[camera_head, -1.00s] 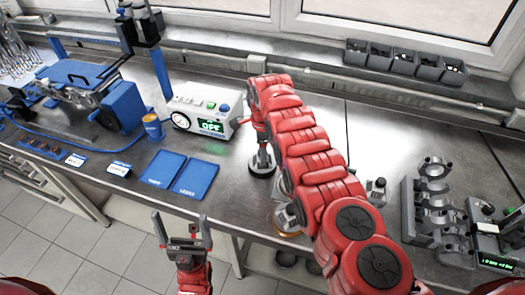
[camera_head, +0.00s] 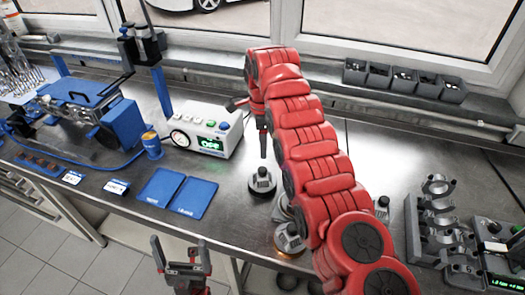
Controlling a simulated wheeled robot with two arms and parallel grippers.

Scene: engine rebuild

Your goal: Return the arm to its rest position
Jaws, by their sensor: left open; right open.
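My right arm (camera_head: 322,165) is red and reaches from the lower right up over the bench. Its gripper (camera_head: 263,156) points down, seen nearly edge-on, and is open.
A white device (camera_head: 205,132) with a green display, two blue mats (camera_head: 178,191) and a blue fixture (camera_head: 120,128) stand at left. A grey engine block part (camera_head: 437,225) stands at right. Dark bins (camera_head: 403,80) line the back.

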